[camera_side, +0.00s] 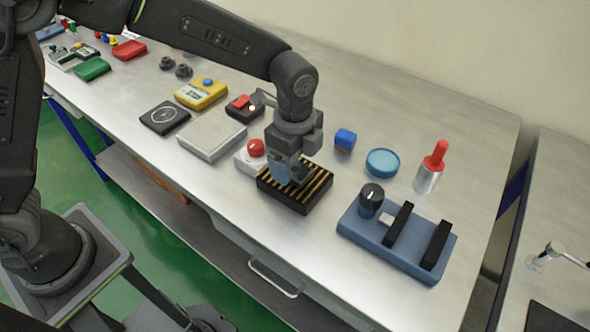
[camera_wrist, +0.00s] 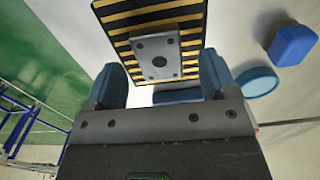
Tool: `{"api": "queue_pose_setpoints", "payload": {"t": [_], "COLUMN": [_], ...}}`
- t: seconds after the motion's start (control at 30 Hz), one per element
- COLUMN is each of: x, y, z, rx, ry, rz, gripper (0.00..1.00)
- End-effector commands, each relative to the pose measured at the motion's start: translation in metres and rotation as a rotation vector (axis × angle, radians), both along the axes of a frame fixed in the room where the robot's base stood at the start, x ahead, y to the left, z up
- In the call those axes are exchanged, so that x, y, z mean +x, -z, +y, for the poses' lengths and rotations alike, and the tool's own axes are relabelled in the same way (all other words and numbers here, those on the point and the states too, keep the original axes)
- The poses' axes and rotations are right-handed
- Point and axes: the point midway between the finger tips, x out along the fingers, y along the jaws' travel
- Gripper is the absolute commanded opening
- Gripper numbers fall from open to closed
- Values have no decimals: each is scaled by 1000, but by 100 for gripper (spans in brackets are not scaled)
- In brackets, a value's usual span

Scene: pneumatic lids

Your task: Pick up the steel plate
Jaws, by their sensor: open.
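The steel plate (camera_wrist: 147,52) is a small square grey plate with a dark round hole in the middle and small dots near its corners. In the wrist view it lies on a black block with yellow stripes (camera_wrist: 117,19). My gripper (camera_wrist: 162,78) is open, its blue-padded fingers on either side of the plate's near end with gaps. In the side view my gripper (camera_side: 289,176) points down just over the striped block (camera_side: 308,199) and hides the plate. I cannot tell whether the fingers touch the block.
A white box with a red button (camera_side: 255,150) stands close left of the striped block. A blue cube (camera_side: 345,138), a round blue disc (camera_side: 382,162) and a red-topped cylinder (camera_side: 430,174) stand to the right. A blue panel with a knob (camera_side: 396,237) is near the front right.

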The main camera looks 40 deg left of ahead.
Motion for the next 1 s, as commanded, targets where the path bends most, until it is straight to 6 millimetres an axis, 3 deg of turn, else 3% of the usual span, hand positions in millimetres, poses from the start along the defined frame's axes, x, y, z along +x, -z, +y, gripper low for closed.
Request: {"api": "queue_pose_setpoints", "payload": {"t": [0.13, 0.4, 1.0], "x": [-1, -1, -1], "y": [16, 18, 18], "z": [-1, -1, -1], "rx": [1, 0, 0], "ry": [1, 1, 1], "rz": [1, -1, -1], "gripper": [79, 79, 21]}}
